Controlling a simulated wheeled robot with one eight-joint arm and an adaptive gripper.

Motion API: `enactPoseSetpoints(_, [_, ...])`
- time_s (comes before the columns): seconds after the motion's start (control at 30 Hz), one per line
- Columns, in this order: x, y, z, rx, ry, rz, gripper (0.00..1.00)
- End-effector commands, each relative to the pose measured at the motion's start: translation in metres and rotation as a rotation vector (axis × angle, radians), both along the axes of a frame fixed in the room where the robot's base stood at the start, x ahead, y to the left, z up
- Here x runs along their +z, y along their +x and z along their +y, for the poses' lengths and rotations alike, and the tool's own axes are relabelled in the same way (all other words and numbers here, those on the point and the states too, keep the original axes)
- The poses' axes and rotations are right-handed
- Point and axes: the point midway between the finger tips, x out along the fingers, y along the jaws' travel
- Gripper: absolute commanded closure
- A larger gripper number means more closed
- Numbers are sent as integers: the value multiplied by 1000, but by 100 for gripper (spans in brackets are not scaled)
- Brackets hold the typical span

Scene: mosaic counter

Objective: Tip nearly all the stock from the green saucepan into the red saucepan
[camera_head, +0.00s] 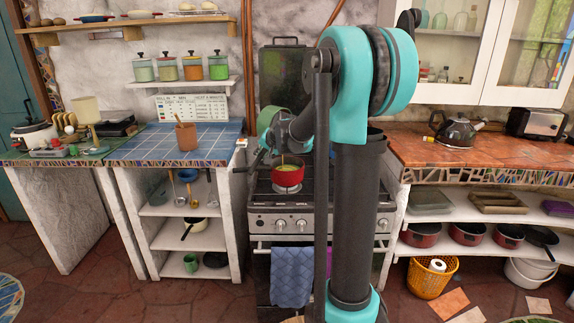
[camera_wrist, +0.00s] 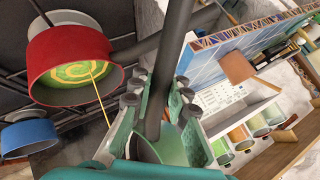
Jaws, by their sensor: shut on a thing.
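The green saucepan (camera_head: 270,117) is held up over the stove in the head view, tilted, partly hidden by my arm. In the wrist view part of its green wall (camera_wrist: 172,150) shows close to the camera. My gripper (camera_wrist: 157,105) is shut on its dark handle. A thin yellow stream falls into the red saucepan (camera_head: 288,178), which stands upright on the stove below. In the wrist view the red saucepan (camera_wrist: 52,60) holds yellow-green stock with a swirl on its surface. How much stock is left in the green saucepan is hidden.
A blue saucepan (camera_wrist: 28,138) stands near the red one in the wrist view. The blue-tiled counter (camera_head: 215,143) with a brown pot (camera_head: 186,136) lies left of the stove (camera_head: 265,213).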

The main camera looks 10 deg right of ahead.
Motion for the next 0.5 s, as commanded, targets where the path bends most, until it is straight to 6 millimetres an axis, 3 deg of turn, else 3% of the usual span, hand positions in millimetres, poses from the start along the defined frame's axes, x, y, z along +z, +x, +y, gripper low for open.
enactPoseSetpoints(0.5, [1, 1, 1, 2, -22, 27, 100])
